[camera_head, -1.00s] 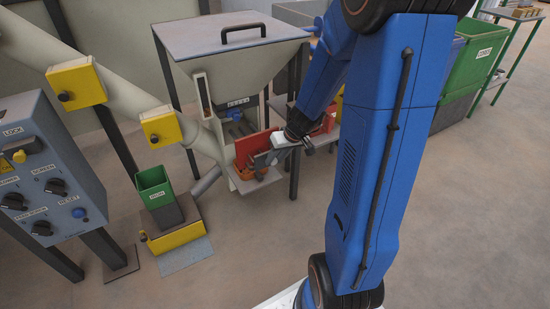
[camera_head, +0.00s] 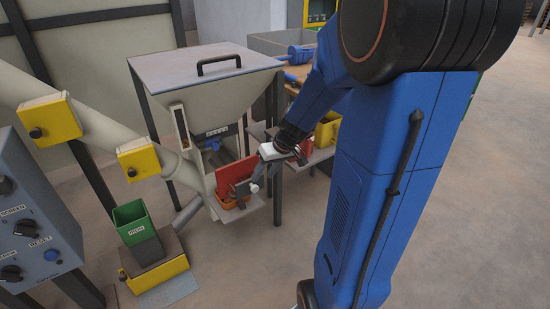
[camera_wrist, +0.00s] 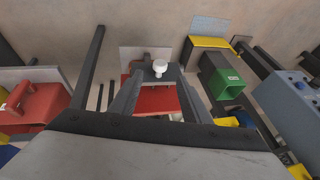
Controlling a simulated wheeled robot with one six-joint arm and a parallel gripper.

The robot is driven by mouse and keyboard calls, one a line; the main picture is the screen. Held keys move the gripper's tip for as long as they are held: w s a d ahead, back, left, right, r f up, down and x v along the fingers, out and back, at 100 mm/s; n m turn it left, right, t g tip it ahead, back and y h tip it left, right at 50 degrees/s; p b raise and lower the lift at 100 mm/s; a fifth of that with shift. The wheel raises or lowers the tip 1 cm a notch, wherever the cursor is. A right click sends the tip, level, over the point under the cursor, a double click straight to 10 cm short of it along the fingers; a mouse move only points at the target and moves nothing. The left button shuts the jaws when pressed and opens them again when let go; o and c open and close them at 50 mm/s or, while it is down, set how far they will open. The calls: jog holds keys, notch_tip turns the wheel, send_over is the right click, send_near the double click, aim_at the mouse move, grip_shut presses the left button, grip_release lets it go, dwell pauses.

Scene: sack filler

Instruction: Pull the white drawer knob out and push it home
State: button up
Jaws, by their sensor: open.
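The white knob (camera_wrist: 159,68) shows in the wrist view, on a dark grey front above a red surface. My gripper (camera_wrist: 158,84) is open, with its two grey fingers on either side of the picture's middle. The knob appears just beyond the fingertips, between their lines, with nothing gripped. Whether the fingers touch the knob's mount cannot be told.
The grey hopper (camera_head: 208,75) stands on dark legs behind the gripper. A green bin (camera_head: 133,222) on a yellow-edged base stands to the left, with the control panel (camera_head: 35,215) farther left. Red and yellow bins lie right of the hopper. The floor in front is clear.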

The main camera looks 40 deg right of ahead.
jog(key=v, duration=0.9)
jog(key=shift+r, duration=0.15)
jog(key=s+a+r+h, duration=0.1)
jog(key=s+a+r, duration=0.1)
jog(key=s+a, duration=0.4)
jog(key=s+a+r+h, duration=0.1)
jog(key=s+a+r, duration=0.1)
jog(key=s+a, duration=0.5)
jog(key=shift+s+r+n, duration=0.15)
jog(key=shift+s+n, duration=0.15)
jog(key=shift+s, duration=2.75)
